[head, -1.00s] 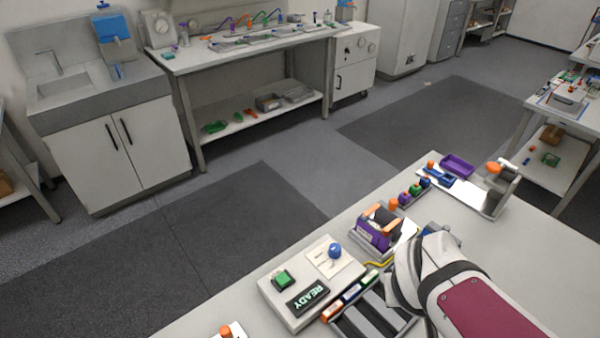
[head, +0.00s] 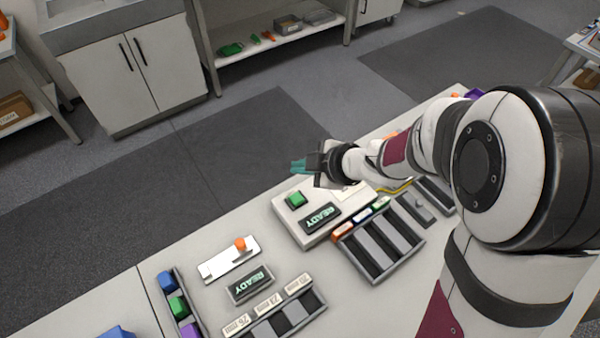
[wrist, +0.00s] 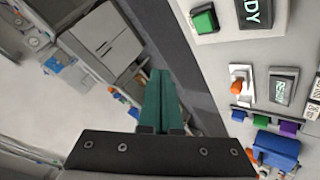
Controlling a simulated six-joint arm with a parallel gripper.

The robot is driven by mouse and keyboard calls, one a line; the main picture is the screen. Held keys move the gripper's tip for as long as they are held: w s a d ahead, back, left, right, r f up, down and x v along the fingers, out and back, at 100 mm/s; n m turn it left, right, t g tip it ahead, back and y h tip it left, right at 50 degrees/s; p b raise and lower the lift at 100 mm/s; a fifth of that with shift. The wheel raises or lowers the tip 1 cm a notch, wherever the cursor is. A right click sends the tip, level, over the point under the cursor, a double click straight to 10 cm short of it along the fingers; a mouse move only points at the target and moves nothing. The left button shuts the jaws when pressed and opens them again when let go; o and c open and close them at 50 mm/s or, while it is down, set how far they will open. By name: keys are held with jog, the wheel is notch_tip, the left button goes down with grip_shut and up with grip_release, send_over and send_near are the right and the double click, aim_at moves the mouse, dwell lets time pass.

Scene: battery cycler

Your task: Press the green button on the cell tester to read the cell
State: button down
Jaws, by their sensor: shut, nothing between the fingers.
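The cell tester (head: 290,220) is a pale flat box on the bench, with a dark display reading READY (head: 321,218). Its green button (head: 296,199) is square and sits at the tester's far left part; it also shows at the top of the wrist view (wrist: 204,18). My gripper (head: 298,166) has teal fingers pressed together with nothing between them. In the head view it is above and beyond the button, apart from it. In the wrist view the fingers (wrist: 160,98) point over the floor, past the bench edge. The blue knob on the tester is hidden behind my arm.
A second READY display (head: 250,284), a white plate with an orange knob (head: 230,260) and a holder of coloured blocks (head: 179,305) lie to the left. Bare bench lies between the plate and the tester.

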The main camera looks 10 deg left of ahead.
aim_at(301, 200)
jog(key=shift+f, duration=4.4)
jog(key=shift+f, duration=0.4)
jog(key=shift+f, duration=0.5)
jog(key=shift+r, duration=0.95)
jog(key=shift+r, duration=2.5)
